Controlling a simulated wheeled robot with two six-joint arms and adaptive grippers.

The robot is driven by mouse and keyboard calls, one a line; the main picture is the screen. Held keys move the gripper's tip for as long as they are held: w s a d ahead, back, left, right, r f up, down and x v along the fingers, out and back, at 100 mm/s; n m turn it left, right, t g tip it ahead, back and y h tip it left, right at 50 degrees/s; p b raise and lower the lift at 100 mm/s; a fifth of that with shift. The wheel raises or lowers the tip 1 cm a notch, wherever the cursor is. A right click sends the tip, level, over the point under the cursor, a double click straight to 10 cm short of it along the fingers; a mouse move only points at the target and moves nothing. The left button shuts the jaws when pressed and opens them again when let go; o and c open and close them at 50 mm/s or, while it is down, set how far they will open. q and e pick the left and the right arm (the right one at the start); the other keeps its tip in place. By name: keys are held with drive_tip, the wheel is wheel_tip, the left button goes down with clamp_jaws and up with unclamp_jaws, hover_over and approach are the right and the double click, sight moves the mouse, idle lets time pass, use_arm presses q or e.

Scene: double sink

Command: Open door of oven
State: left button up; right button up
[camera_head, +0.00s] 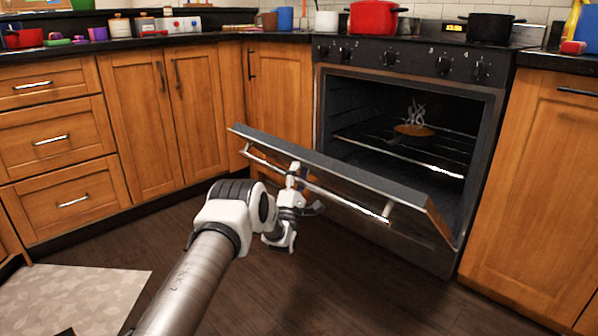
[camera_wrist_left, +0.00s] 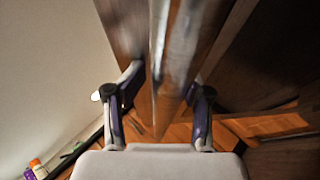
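The oven door (camera_head: 330,178) is partly open, tilted outward and down, with its top edge well away from the oven (camera_head: 405,110). A metal handle (camera_head: 345,198) runs along the door's outer face. My left gripper (camera_head: 294,175) is at the left part of this handle. In the left wrist view, the fingers (camera_wrist_left: 165,82) stand apart on either side of a blurred metal bar. I cannot tell whether they press on it. The fingertips are partly hidden behind the handle and door in the head view. My right gripper is not in view.
Inside the oven, a brown item (camera_head: 413,130) sits on a wire rack (camera_head: 440,170). Wooden cabinets (camera_head: 540,180) flank the oven. A red pot (camera_head: 373,18) and a black pot (camera_head: 490,28) stand on top. The dark floor (camera_head: 340,290) before the door is clear. A light rug (camera_head: 75,297) lies at left.

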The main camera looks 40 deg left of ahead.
use_arm(q)
drive_tip(key=s+d+f+b, duration=0.1)
drive_tip(key=s+d+f, duration=0.2)
drive_tip(key=f, duration=0.4)
drive_tip(key=shift+s, duration=0.65)
